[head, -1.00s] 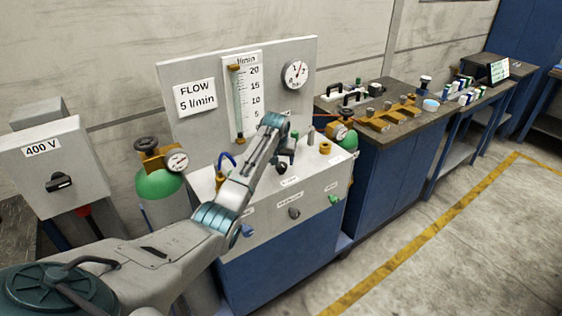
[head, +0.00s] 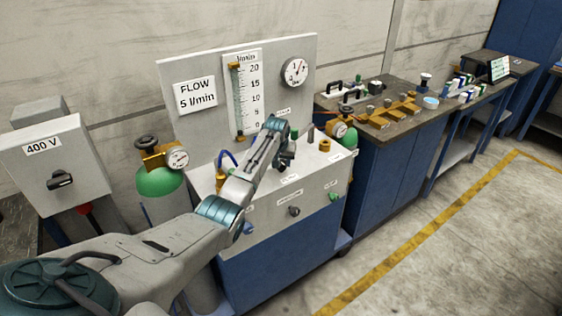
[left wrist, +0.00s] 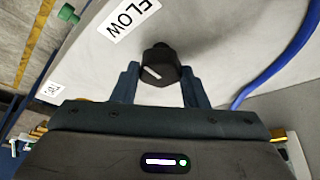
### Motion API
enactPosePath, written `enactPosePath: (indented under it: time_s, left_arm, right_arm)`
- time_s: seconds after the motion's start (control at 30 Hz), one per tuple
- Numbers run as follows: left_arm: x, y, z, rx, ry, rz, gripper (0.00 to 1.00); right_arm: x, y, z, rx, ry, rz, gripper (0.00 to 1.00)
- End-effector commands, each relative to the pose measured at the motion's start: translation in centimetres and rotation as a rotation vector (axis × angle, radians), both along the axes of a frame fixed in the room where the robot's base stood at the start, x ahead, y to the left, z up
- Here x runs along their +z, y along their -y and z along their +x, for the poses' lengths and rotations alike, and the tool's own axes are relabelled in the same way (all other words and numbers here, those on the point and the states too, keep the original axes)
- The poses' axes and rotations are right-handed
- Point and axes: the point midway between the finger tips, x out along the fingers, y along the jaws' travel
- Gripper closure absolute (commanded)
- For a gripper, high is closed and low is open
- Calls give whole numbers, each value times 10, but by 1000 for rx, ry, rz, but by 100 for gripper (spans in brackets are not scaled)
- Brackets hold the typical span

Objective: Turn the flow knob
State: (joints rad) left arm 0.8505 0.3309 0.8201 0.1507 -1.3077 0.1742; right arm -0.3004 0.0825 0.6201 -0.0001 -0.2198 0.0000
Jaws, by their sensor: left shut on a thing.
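The flow knob (left wrist: 158,68) is black with a white pointer line. In the left wrist view it sits between the two fingers of my left gripper (left wrist: 160,86), under a label reading FLOW (left wrist: 128,17). My left gripper is shut on the knob. In the head view my left gripper (head: 287,158) is at the top of the grey console (head: 262,225), and the knob is hidden there. The flow tube (head: 238,95) has a scale up to 20; I cannot make out its float clearly. A sign (head: 196,95) reads FLOW 5 l/min. My right gripper is not in view.
A round gauge (head: 296,72) is on the back panel. Green gas cylinders with brass regulators (head: 160,157) flank the console. A blue hose (left wrist: 275,58) runs close to the gripper. A grey 400 V box (head: 45,160) stands at the left, a cluttered bench (head: 365,132) at the right.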

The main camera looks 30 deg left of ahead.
Motion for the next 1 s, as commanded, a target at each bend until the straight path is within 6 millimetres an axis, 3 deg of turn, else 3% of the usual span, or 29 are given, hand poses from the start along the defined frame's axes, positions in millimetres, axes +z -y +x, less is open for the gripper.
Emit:
enactPosePath:
  time_s: [0.27, 0.6, 1.0]
  left_arm:
    - [1, 1, 0, 66, -1, -1, 83]
    - [1, 2, 2, 324, -1, 0, 83]
    - [-3, 3, 4, 697, 0, 0, 83]
  right_arm:
    - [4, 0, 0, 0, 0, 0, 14]
    - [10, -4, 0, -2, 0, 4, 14]
    - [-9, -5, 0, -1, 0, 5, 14]
